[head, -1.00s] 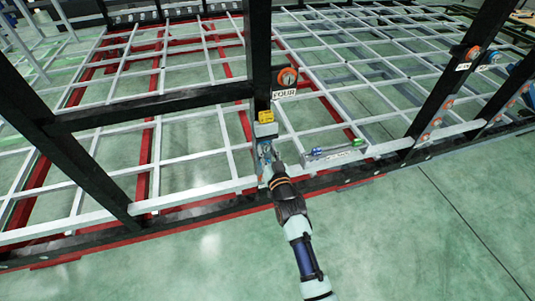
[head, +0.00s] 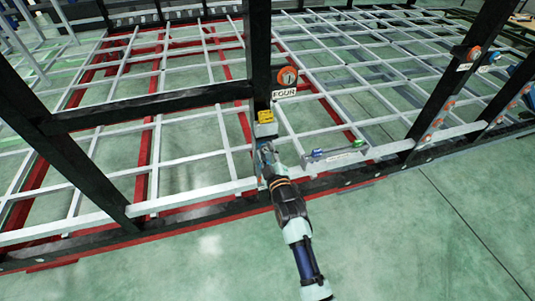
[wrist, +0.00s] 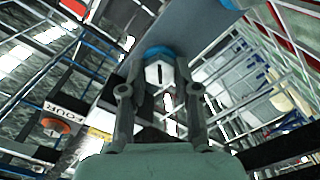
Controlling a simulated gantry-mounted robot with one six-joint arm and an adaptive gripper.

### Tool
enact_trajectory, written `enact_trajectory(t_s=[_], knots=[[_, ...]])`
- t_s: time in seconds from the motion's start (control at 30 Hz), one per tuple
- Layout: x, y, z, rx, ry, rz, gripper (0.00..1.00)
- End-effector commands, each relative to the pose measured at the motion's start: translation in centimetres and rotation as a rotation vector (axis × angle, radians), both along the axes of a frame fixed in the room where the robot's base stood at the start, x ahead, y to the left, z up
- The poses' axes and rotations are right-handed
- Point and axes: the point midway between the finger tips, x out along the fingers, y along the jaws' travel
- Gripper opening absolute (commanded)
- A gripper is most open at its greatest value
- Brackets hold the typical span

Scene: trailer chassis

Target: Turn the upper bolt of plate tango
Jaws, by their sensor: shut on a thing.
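My gripper (head: 267,160) is at the dark upright post, at the blue-grey plate on its lower part, which my gripper partly covers in the head view. In the wrist view, my gripper (wrist: 159,80) has its two fingers on either side of a bolt (wrist: 160,73) and is shut on it. The bolt has a pale head with a dark mark and a blue collar. The grey plate (wrist: 200,28) lies behind it. I cannot read a plate name or tell from the pictures whether this bolt is the upper one.
A yellow tag (head: 266,117) sits on the post above the plate. Higher up are an orange round part (head: 287,77) and a "FOUR" sign (head: 285,93). A small tray (head: 335,154) with blue and green items stands to the right. The green floor in front is clear.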

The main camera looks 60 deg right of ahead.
Motion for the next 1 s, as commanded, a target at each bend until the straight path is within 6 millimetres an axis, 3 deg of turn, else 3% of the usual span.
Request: enact_trajectory(t_s=[0.3, 0.83, 0.87, 1.0], knots=[[0.09, 0.07, -0.35, -0.075, 0.094, 0.002, 0.00], [0.11, 0.10, -0.36, -0.091, 0.113, 0.003, 0.00], [0.10, 0.09, -0.37, -0.090, 0.112, 0.003, 0.32], [0.10, 0.09, -0.28, -0.092, 0.111, 0.002, 0.56]])
